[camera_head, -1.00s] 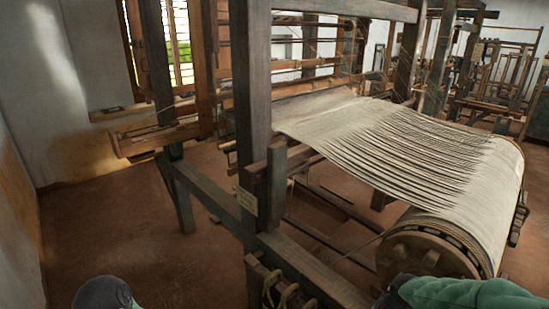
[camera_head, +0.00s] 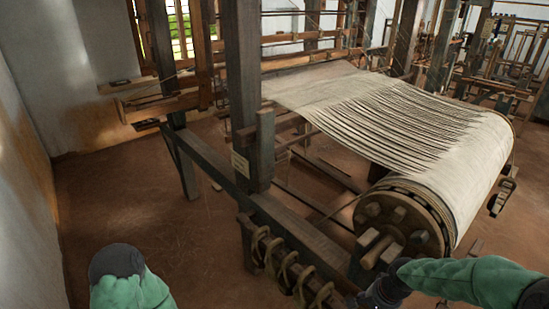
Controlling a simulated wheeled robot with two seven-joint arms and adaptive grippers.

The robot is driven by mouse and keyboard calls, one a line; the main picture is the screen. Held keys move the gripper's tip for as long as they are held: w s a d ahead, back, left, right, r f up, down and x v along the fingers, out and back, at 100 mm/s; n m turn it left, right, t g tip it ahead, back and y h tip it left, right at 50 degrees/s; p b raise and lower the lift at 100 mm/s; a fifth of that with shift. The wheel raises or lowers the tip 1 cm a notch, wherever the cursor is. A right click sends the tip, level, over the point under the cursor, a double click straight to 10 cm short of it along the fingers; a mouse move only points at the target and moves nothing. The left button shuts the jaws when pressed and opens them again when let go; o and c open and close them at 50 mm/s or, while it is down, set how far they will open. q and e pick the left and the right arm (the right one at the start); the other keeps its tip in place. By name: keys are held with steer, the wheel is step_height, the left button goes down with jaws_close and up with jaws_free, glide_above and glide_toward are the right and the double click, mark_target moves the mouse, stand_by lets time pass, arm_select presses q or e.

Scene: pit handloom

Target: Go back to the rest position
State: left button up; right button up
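My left arm, green with a dark round joint, shows at the bottom left over bare floor; its gripper is out of the picture. My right arm, in green, comes in from the lower right. Its dark end, where my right gripper (camera_head: 376,294) seems to be, is at the bottom edge, in front of the loom's round beam. The fingers are too dark and cut off to read, and I see nothing held. The wooden pit handloom (camera_head: 240,90) stands ahead, with pale warp threads (camera_head: 400,125) running to the warp beam (camera_head: 405,222) at the right.
A low frame rail with rope loops (camera_head: 285,268) runs close by the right arm's end. Bare reddish floor (camera_head: 120,200) lies open at the left, bounded by a white wall (camera_head: 25,200). More loom frames (camera_head: 510,60) stand at the back right.

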steer(key=s+a+f+n+g+y+p, duration=0.1)
steer(key=s+a+f+n+p, duration=0.3)
steer(key=s+a+f, duration=1.1)
steer(key=a+n+y, duration=0.1)
steer(key=a+n, duration=0.1)
steer(key=shift+s+a+f+n+p, duration=0.2)
steer(key=shift+s+f+n+p, duration=0.05)
steer(key=shift+f+n+p, duration=0.15)
